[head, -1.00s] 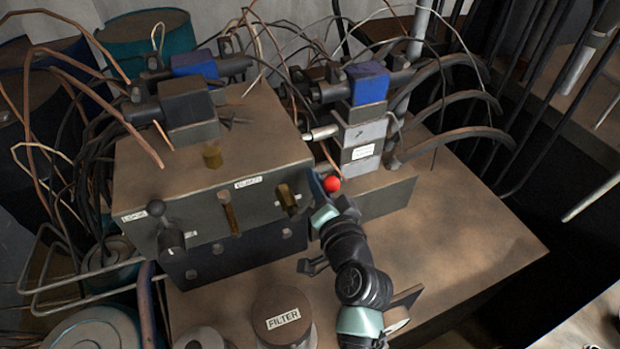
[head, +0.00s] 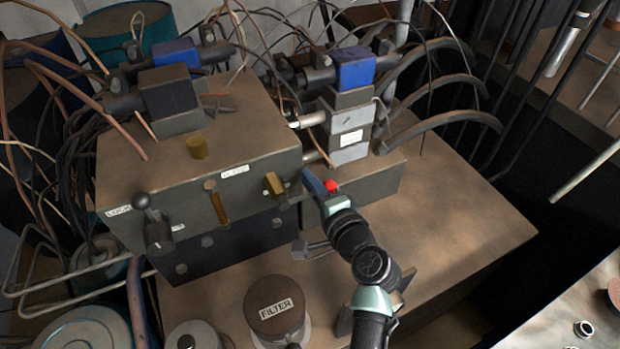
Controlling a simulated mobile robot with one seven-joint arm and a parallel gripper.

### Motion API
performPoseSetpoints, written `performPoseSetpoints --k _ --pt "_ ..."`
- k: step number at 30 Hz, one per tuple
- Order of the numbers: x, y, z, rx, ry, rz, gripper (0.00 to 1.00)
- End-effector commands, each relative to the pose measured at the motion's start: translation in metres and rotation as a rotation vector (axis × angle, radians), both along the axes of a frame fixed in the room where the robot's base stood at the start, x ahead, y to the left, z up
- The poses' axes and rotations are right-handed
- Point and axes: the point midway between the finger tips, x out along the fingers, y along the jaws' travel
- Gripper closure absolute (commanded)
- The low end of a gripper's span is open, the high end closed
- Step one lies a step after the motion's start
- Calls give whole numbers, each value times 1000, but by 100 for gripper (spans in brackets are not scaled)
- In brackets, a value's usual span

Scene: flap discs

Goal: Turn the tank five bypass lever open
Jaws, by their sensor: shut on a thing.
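My arm comes up from the lower right.
A brown box (head: 270,150) with a brass handle (head: 275,186) stands left of my gripper. A black ball lever (head: 143,202) is at its left front. A round filter cap (head: 273,300) is in front. Hoses and wires crowd the back. The tabletop (head: 455,220) at right is clear.

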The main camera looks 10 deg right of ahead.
Motion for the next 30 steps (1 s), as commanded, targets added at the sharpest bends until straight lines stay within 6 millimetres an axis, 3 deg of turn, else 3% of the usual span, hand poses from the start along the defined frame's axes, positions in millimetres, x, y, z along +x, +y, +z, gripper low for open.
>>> performPoseSetpoints --k 15,16,21,30 --pt "0 -2 -2 18 7 -4 100" --pt "0 -2 -2 18 7 -4 85" --pt "0 -1 -2 18 7 -3 58" --pt "-1 -1 -2 16 6 -1 58"
